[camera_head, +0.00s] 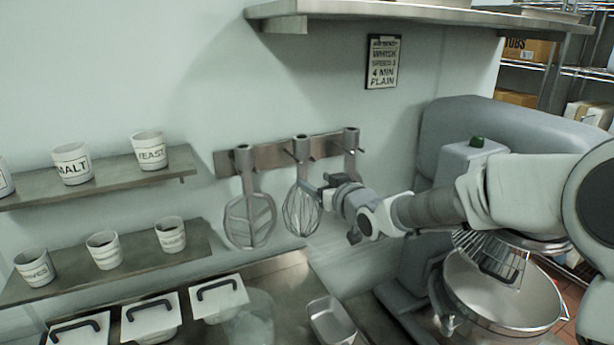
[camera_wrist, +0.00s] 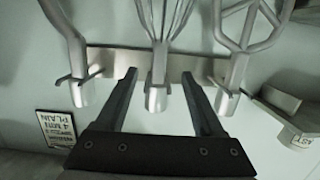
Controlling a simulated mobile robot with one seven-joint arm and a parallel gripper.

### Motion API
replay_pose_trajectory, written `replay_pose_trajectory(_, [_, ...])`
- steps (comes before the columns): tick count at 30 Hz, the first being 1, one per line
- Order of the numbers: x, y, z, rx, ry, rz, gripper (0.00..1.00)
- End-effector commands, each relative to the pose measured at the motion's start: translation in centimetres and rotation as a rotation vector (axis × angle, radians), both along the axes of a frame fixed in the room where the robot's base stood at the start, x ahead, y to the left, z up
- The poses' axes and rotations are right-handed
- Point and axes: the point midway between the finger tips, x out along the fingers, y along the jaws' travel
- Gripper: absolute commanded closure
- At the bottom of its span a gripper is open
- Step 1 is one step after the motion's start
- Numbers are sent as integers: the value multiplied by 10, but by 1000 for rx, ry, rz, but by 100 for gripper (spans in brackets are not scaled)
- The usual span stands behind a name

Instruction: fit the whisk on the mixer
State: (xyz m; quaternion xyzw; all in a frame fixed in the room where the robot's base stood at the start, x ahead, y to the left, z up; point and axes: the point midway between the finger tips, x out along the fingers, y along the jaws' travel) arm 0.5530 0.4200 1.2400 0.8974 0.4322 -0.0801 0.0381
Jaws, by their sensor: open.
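The whisk (camera_head: 302,212) hangs on the wall rack, second of three tools, its wire cage downward. My gripper (camera_head: 322,190) is at the whisk, reaching in from the right. In the wrist view, which looks upside down, my gripper (camera_wrist: 159,74) is open, one finger on each side of the whisk's shank (camera_wrist: 157,92). Gaps show between the fingers and the shank. The large grey mixer (camera_head: 452,112) stands at the right, with its steel bowl (camera_head: 530,318) below and a wire guard over it. My arm hides part of its head, including where a tool fits.
A flat beater (camera_head: 248,218) hangs left of the whisk, and another tool (camera_head: 351,142) hangs right, partly hidden by my gripper. The rack (camera_head: 224,163) is on the wall. Shelves with labelled cups (camera_head: 73,164) are at left; a steel shelf (camera_head: 400,12) is above.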

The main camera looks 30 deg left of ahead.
Motion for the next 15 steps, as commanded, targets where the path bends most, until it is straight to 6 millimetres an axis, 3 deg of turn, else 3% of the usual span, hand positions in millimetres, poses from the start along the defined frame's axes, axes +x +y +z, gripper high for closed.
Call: replay_pose_trajectory(15, [38,48,-14,-1,1,0,30])
